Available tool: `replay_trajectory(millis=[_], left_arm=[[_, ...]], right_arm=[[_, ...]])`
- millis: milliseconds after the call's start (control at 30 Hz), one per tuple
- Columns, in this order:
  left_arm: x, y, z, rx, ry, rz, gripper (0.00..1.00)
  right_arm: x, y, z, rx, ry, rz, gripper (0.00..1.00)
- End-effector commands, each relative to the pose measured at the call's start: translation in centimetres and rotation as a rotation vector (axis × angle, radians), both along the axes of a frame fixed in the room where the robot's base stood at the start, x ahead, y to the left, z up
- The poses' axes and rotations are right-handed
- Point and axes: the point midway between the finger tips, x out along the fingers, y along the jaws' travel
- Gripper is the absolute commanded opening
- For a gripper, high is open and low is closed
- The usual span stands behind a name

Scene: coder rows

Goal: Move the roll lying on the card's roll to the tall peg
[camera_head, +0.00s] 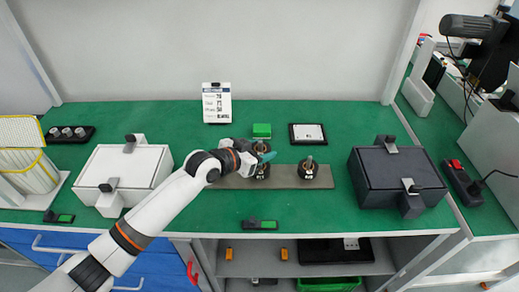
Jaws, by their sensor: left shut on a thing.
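A grey-brown board (285,183) lies on the green bench and carries dark rolls. One dark roll (308,170) sits on its right part, around an upright peg. At the left part of the board my left gripper (262,157) is shut on a dark roll (262,147). Another dark roll (262,172) shows just in front of the fingers. A teal piece shows at the fingertips; the gripper hides part of this spot, and I cannot tell whether the held roll touches the other. A white card (217,103) with printed lines stands behind. My right gripper is not in view.
A white lidded box (125,170) stands left and a dark lidded box (398,175) right. A green-and-black device (259,225) lies near the front edge.

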Motion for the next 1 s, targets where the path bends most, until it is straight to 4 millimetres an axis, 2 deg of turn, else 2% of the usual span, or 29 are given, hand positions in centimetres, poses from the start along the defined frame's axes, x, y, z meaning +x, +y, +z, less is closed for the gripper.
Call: replay_trajectory(millis=[1000], left_arm=[[0.0, 0.0, -1.6, 0.000, 0.000, 0.000, 0.29]], right_arm=[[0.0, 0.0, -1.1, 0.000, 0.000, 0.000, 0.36]])
